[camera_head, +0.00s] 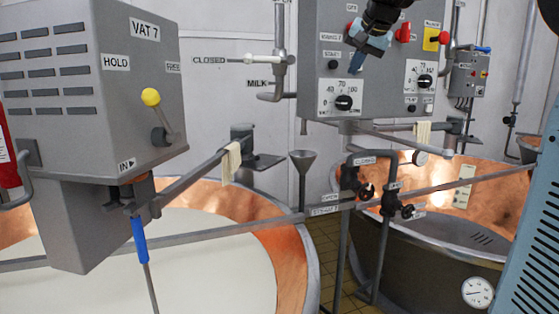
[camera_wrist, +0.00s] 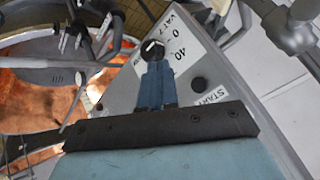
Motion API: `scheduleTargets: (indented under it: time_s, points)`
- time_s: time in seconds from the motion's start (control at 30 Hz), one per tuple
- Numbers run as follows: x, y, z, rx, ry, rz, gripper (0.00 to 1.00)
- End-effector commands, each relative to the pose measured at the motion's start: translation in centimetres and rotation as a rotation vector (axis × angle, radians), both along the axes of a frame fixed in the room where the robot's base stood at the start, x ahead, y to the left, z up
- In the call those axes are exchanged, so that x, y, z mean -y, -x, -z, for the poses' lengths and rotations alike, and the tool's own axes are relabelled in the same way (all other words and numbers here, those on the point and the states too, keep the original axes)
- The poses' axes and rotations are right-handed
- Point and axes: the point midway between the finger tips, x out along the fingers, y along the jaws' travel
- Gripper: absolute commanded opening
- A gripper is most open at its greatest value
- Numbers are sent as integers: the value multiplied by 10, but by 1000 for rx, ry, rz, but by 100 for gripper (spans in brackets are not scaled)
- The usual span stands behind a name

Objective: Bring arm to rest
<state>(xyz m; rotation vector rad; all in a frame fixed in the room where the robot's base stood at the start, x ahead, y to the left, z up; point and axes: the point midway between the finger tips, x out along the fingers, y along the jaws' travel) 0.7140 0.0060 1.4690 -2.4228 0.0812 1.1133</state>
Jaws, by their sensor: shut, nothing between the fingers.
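My gripper (camera_head: 357,66) is in front of the grey control panel (camera_head: 385,60), at the top of the head view. Its blue fingers are together with nothing between them, and they point down toward the panel's left dial. In the wrist view my gripper (camera_wrist: 156,66) is in line with the dial's black knob (camera_wrist: 152,50). In the head view the same black knob (camera_head: 344,102) lies below the fingertips, with a visible gap in the picture. The exact depth gap to the panel cannot be told. The upper arm is out of view.
A grey box marked VAT 7 (camera_head: 130,75) with a yellow-tipped lever (camera_head: 151,98) stands at left. Copper vats (camera_head: 290,262) and (camera_head: 440,235) fill the lower scene. Pipes, a funnel (camera_head: 302,160) and a rail cross below the panel. Open air lies left of the panel.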

Motion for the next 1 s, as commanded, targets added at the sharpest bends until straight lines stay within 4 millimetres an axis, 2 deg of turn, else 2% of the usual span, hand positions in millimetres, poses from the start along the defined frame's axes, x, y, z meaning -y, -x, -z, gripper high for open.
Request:
scheduleTargets:
  time_s: [0.03, 0.17, 0.37, 0.7, 0.8, 0.9, 1.0]
  points:
    - [0, 17, 9, -9, 17, -11, 0]
    - [0, 64, 41, -38, 69, -45, 0]
    - [0, 138, 100, -85, 156, -105, 0]
    - [2, 260, 220, -168, 299, -224, 0]
    - [3, 288, 252, -189, 333, -255, 0]
    - [4, 307, 275, -202, 357, -278, 0]
    - [5, 318, 289, -211, 372, -290, 0]
